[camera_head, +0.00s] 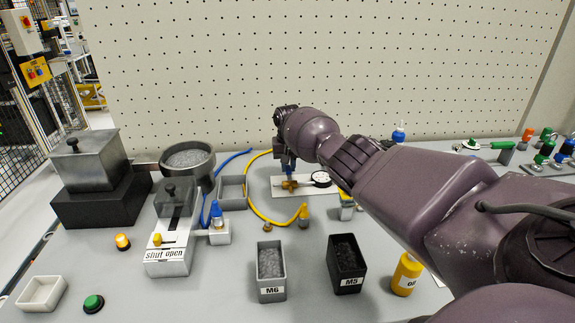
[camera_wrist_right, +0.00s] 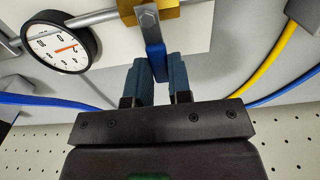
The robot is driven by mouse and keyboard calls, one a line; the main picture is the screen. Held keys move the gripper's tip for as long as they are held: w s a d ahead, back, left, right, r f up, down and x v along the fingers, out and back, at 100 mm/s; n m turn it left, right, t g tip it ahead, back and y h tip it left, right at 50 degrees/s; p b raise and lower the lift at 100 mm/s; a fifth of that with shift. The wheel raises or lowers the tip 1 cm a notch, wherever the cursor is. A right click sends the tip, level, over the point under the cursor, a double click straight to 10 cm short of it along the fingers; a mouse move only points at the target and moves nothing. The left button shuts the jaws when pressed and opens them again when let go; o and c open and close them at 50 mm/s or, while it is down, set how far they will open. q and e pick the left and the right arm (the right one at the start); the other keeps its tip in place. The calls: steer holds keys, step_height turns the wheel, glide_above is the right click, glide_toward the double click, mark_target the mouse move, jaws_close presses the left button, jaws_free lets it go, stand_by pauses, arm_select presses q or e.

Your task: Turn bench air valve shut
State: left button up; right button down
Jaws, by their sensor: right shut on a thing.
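The bench air valve (camera_head: 289,184) has a brass body on a white plate (camera_head: 262,207) at the back of the bench. The blue valve lever (camera_wrist_right: 155,55) runs down from the nut between the fingers of my right gripper (camera_wrist_right: 160,72). The gripper is shut on the lever. In the head view my right gripper (camera_head: 288,160) is small and partly hidden by its own arm. A round gauge (camera_wrist_right: 60,43) with a red needle sits beside the valve. My left gripper is out of view.
A yellow hose (camera_head: 255,195) and a blue hose (camera_head: 222,165) curve left of the valve. Bins marked M6 (camera_head: 271,271) and M5 (camera_head: 346,264), an orange bottle (camera_head: 405,274) and a shut/open slide box (camera_head: 168,262) stand in front. A pegboard (camera_head: 330,70) rises behind.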

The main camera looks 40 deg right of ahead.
mark_target(288, 168)
stand_by(0.3)
steer(key=c, duration=1)
jaws_free()
steer(key=shift+c, duration=0.2)
step_height(288, 168, up, 4)
steer(key=shift+r+p, duration=0.15)
steer(key=shift+p, duration=0.5)
step_height(288, 168, up, 7)
steer(key=p, duration=0.1)
steer(key=shift+f, duration=0.2)
